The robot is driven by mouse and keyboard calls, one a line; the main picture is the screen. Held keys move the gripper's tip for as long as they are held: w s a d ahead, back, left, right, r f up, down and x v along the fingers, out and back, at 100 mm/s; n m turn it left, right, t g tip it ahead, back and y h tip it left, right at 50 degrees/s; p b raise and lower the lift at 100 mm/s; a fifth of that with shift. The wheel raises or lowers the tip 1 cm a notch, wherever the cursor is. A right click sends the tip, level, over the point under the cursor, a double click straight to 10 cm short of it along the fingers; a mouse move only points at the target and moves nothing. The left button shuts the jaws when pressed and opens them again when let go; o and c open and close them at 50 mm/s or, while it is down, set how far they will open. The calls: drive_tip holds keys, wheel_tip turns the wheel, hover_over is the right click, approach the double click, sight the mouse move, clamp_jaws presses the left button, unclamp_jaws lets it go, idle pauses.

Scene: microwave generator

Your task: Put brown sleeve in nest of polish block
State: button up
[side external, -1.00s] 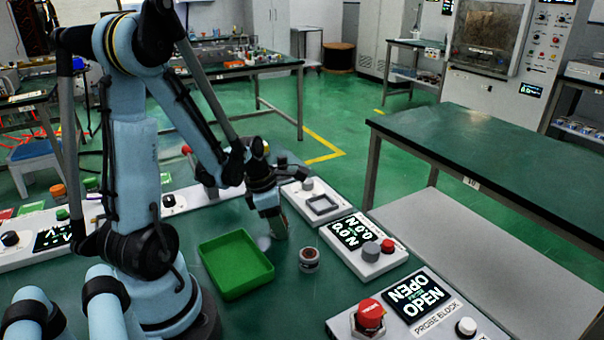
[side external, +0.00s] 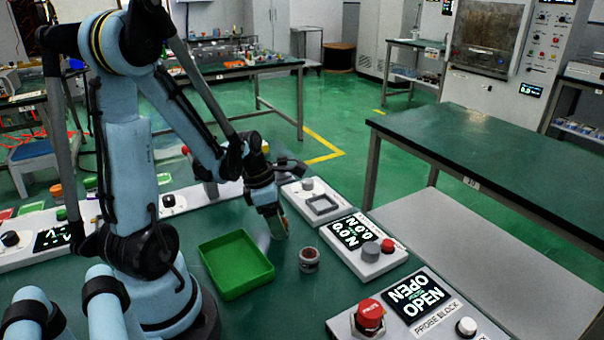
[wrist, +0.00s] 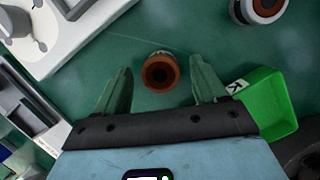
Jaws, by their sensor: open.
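A brown-topped ring, which looks like the brown sleeve (wrist: 160,58), stands on the green bench in the wrist view. My gripper (wrist: 160,82) is open, with one green finger on each side of the sleeve; I see gaps and no contact. In the side view my gripper (side external: 280,228) points down just right of the green tray, and it largely hides the sleeve. A white block with a raised square frame (side external: 323,206) stands behind my gripper. I cannot read a "polish block" label on it or elsewhere.
A second round part (side external: 309,260), pale with a brown top, stands close by at right; it also shows in the wrist view (wrist: 262,6). A green tray (side external: 268,278) lies left. A block with a 0.0 N display (side external: 364,247) and the probe block (side external: 415,318) stand right.

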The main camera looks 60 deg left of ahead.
drive_tip(key=d+v, duration=0.1)
drive_tip(key=v, duration=0.9)
drive_tip(key=w+d+r+m+t, duration=0.1)
drive_tip(key=d+m, duration=0.6)
drive_tip(key=m, duration=0.8)
drive_tip(key=w+d+r+m+t+y, duration=0.1)
drive_tip(key=w+d+m+t, duration=0.2)
drive_tip(key=d+m, duration=0.4)
drive_tip(key=m, duration=0.8)
drive_tip(key=shift+w+d+r, duration=0.2)
drive_tip(key=shift+w, duration=0.05)
drive_tip(key=shift+o, duration=0.4)
drive_tip(key=shift+d+m, duration=0.3)
drive_tip(key=shift+m, duration=0.5)
drive_tip(key=shift+a, duration=0.1)
